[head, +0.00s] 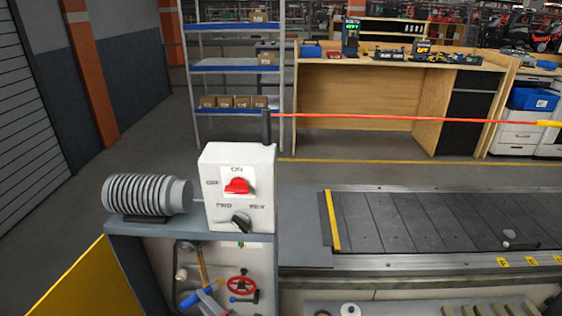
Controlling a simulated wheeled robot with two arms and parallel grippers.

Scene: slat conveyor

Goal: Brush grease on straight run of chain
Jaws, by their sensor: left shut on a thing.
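Bristles and grease cannot be made out. No run of chain can be told apart at this size. My right gripper is not in view.
A white switch box (258,205) with a red knob and a ribbed motor (140,195) stand on the cabinet. A yellow panel (72,285) slants at the left. The slat conveyor (430,220) runs right, with a small grey item (512,237) on it. An orange-red bar (400,119) crosses above.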

